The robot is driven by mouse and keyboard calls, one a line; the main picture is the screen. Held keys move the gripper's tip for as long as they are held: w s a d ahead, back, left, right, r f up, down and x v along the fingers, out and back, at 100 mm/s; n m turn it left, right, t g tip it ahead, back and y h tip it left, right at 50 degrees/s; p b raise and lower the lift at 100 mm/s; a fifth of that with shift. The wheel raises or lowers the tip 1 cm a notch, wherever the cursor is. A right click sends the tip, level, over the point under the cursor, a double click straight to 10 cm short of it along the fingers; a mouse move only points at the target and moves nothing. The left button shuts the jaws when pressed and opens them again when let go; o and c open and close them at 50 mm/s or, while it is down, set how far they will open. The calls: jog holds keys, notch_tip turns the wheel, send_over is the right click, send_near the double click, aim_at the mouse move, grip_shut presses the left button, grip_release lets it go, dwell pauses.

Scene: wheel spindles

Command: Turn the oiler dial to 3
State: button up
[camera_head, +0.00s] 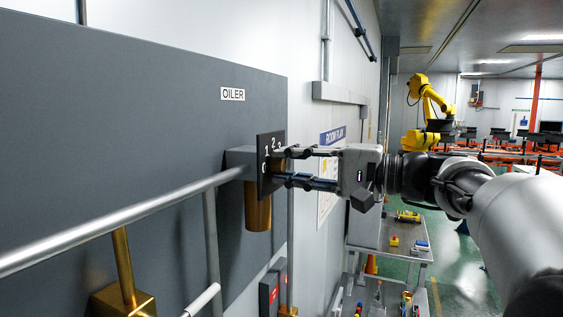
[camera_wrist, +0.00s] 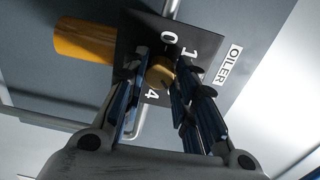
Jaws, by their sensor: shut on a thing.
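The oiler dial has a black plate (camera_head: 265,181) with white numbers, mounted on the grey wall panel. It also shows in the wrist view (camera_wrist: 138,32), where 0, 1 and 4 can be read. A brass knob (camera_wrist: 161,71) is at the plate's middle. My gripper (camera_head: 284,167) reaches in from the right and is shut on the knob, one finger on each side. The fingers hide some of the numbers. I cannot tell which number the knob points to. A white OILER label (camera_head: 232,94) is above the dial.
A brass cylinder (camera_head: 258,212) hangs below the dial. Metal pipes (camera_head: 120,220) run in front of the panel at left and below. A brass fitting (camera_head: 124,295) is at the lower left. A cart (camera_head: 405,252) with small items stands behind, below my arm.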

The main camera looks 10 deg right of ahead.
dwell(0.3)
jog(key=o, duration=1)
jog(key=shift+o, duration=0.2)
jog(key=v, duration=1.2)
